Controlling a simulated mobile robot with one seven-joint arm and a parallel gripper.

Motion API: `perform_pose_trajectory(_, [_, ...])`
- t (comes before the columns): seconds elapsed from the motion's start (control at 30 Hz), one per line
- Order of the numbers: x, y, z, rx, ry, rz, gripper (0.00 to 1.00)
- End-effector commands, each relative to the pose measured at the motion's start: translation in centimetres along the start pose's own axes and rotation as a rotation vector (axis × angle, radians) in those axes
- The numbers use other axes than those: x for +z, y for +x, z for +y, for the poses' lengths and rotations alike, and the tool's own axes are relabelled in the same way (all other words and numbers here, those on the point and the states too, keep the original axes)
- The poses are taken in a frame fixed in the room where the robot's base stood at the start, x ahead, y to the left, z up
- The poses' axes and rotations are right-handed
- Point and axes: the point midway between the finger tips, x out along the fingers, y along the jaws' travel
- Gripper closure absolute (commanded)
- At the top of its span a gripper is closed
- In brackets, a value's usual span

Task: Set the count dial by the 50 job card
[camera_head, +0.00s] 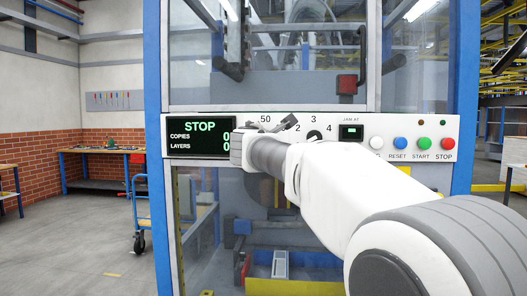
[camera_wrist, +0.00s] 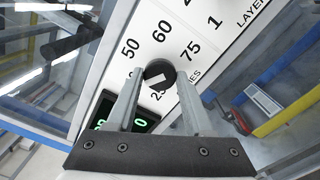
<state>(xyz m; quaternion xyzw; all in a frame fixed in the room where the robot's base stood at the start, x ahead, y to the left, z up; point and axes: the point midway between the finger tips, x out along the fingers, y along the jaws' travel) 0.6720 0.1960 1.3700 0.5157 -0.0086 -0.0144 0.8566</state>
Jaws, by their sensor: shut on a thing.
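The count dial (camera_wrist: 159,70) is a small black knob with a white mark, on the white panel in the wrist view. Printed numbers 50, 60, 75 and a partly hidden 25 ring it. I cannot tell for sure which number the mark points to. My gripper (camera_wrist: 158,88) is shut on the dial, one finger on each side. In the head view my wrist hides the dial; only the 50 label (camera_head: 265,119) shows above it. The display (camera_head: 199,137) reads STOP, with copies and layers each showing 0. I see no job card.
The layers dial (camera_head: 314,135), numbered 1 to 4, is just right of my wrist. Further right are a jam display (camera_head: 351,132) and the reset (camera_head: 400,143), start (camera_head: 424,144) and stop (camera_head: 447,144) buttons. Blue posts (camera_head: 152,60) frame the machine.

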Motion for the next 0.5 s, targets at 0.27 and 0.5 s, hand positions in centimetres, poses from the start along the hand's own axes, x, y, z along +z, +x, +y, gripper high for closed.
perform_pose_trajectory(0.27, [-0.19, 0.02, -0.41, 0.001, 0.263, -0.001, 1.0])
perform_pose_trajectory(0.5, [-0.2, 0.04, -0.37, 0.001, 0.491, -0.001, 1.0])
